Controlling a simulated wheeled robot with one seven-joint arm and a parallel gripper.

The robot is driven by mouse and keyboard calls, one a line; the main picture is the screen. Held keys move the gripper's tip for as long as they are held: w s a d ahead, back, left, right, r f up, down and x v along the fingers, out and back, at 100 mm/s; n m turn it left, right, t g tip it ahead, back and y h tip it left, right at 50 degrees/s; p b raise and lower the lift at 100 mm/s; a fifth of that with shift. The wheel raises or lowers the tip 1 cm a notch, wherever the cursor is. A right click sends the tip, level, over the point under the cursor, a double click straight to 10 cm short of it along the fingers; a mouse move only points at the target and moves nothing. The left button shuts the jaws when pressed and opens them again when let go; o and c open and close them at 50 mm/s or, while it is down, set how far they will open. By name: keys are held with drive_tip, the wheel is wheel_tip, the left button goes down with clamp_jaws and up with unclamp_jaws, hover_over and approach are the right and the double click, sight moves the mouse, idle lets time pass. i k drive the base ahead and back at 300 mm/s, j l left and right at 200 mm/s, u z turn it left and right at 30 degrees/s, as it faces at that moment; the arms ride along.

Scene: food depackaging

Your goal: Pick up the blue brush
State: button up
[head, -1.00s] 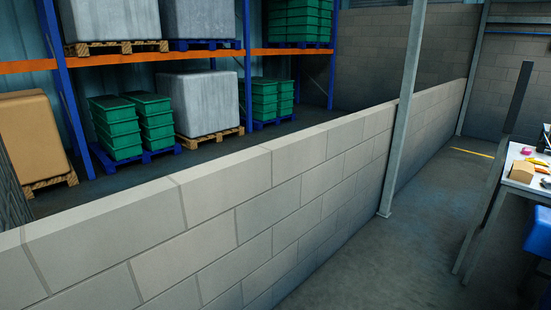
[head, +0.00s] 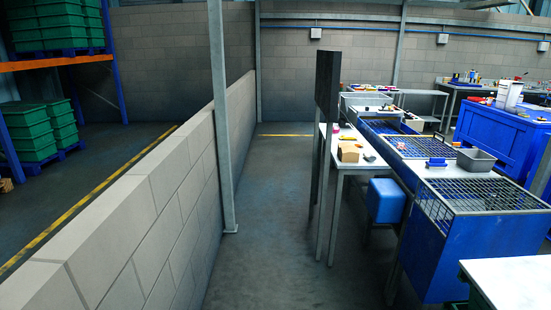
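A small blue object (head: 437,162) lies on the near end of the grated blue worktable (head: 465,220), right of centre in the head view. It may be the blue brush, but it is too small to tell. Small red things seem to lie close to it. My gripper is not in view.
A low block wall (head: 150,220) runs along the left, with a grey post (head: 221,120) beside it. The floor (head: 275,220) between wall and tables is clear.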

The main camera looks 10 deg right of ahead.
sight(434, 163)
drive_tip(key=i+l+z, duration=0.1)
drive_tip(key=i+z, duration=0.25)
drive_tip(key=i, duration=0.55)
drive_tip(key=i+j+z, duration=0.15)
drive_tip(key=i+z, duration=0.2)
drive_tip(key=i, duration=0.55)
drive_tip(key=i+l+z, duration=0.35)
drive_tip(key=i, duration=0.65)
drive_tip(key=i+l+z, duration=0.15)
drive_tip(key=i+z, duration=0.25)
drive_tip(key=i, duration=0.6)
